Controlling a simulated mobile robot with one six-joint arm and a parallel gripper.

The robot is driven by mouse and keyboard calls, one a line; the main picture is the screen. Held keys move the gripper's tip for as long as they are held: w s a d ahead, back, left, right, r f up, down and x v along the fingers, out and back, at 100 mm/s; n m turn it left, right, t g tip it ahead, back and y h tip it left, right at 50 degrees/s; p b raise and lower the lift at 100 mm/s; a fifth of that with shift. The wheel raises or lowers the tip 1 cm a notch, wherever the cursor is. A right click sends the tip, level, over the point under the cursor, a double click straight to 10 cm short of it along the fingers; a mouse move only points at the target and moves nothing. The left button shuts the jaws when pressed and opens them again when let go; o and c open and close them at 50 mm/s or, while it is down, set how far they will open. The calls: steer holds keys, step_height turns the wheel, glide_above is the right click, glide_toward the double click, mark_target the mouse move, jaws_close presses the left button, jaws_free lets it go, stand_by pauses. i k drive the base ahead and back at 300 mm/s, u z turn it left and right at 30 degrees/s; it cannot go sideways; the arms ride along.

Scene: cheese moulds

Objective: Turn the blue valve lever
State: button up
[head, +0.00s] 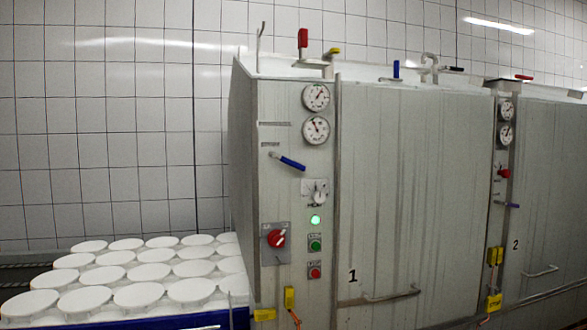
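A blue valve lever (291,163) sits on the front panel of the grey machine marked 1, below two round gauges. It slants down to the right from its pivot at the left end. A second blue handle (396,69) stands upright on top of the same machine. A third, smaller blue lever (508,204) is on the panel of the machine marked 2, roughly level. My gripper does not show in the head view, so its state and its distance from the levers are hidden.
A red rotary switch (277,238) and green and red buttons lie below the lever. White round moulds (140,294) fill the lower left beside the machine. A door handle (380,297) projects from the door of machine 1. A tiled wall (110,130) stands behind.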

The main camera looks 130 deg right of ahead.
mark_target(287, 160)
steer(key=z, duration=0.5)
steer(key=i, duration=0.15)
steer(key=u, duration=0.65)
steer(key=k, duration=0.15)
steer(key=z, duration=3)
steer(key=i, duration=0.6)
